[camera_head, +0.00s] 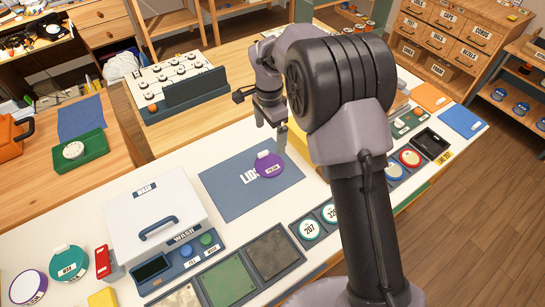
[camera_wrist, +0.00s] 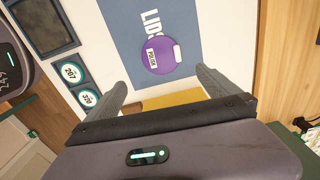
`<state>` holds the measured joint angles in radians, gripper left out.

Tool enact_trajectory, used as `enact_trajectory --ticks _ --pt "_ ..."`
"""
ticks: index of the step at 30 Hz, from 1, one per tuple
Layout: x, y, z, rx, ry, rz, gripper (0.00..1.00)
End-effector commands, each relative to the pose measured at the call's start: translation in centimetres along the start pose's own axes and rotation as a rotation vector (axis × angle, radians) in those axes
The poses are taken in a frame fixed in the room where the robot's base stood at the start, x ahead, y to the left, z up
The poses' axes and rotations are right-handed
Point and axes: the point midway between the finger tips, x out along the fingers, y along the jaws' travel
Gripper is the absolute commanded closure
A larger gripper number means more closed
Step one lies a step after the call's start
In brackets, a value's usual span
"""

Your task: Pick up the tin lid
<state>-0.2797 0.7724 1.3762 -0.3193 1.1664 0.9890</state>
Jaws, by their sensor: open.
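A round purple tin lid (camera_head: 268,170) with a white tab and a small white label lies on the blue mat marked LIDS (camera_head: 232,190). In the wrist view the lid (camera_wrist: 168,55) shows whole on the mat (camera_wrist: 125,15), ahead of the fingertips. My gripper (camera_head: 272,128) hangs above the far side of the lid in the head view, apart from it. In the wrist view my gripper (camera_wrist: 160,80) has its two fingers wide apart with nothing between them.
A white box marked WASH (camera_head: 155,215) stands left of the mat. My arm hides part of the table on the right.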

Motion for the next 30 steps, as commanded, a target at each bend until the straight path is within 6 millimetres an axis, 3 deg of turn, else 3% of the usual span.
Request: enact_trajectory --ticks 1,6,14,19,21,26,30 --pt "2.3 0.1 0.0 -0.001 -0.001 0.003 0.0" --pt "6.7 0.1 0.0 -0.001 0.0 0.001 0.0" --pt "9.4 -0.1 0.1 -0.001 0.0 -0.001 0.0" --pt "12.9 -0.3 0.4 -0.001 -0.001 0.0 0.0" --pt "13.7 -0.3 0.3 -0.002 -0.001 0.0 0.0" --pt "13.5 -0.3 0.3 -0.002 0.0 -0.002 0.0" --pt "13.4 -0.3 0.3 -0.002 0.0 -0.001 0.24"
